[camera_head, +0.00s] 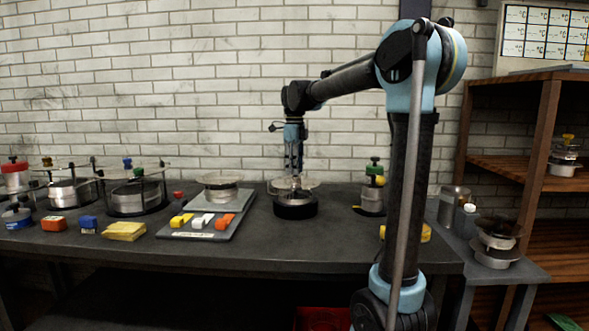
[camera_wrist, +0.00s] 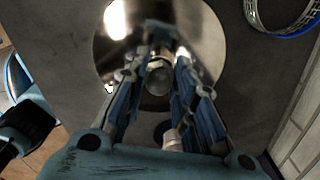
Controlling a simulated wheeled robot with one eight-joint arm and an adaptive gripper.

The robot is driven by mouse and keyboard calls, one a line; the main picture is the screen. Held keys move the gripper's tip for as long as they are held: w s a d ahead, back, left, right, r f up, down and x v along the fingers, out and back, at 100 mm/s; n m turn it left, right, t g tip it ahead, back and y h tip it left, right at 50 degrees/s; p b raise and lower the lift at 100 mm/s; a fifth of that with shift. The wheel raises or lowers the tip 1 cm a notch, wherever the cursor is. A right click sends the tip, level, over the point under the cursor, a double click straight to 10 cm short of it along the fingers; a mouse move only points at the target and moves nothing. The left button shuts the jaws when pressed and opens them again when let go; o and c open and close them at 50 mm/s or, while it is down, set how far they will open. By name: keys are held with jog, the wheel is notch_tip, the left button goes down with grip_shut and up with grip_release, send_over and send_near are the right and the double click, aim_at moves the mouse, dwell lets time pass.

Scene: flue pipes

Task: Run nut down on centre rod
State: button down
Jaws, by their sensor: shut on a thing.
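A shiny round metal disc (camera_head: 307,186) sits on a black round base (camera_head: 295,209) on the bench. My gripper (camera_head: 293,173) points straight down over the middle of this assembly. In the wrist view the disc (camera_wrist: 205,38) lies behind the fingers. My gripper (camera_wrist: 160,66) is shut on a small brass-coloured nut (camera_wrist: 158,78) near the disc's centre. A rounded metal end shows at the nut, probably the centre rod. The threads are hidden, and I cannot tell how far the nut is down.
A green-topped canister (camera_head: 373,190) stands to the right. Several clamped pots (camera_head: 138,194) stand further left. A brick wall is behind.

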jog(key=c, duration=1.2)
grip_release()
jog(key=shift+c, duration=0.2)
jog(key=shift+r, duration=0.1)
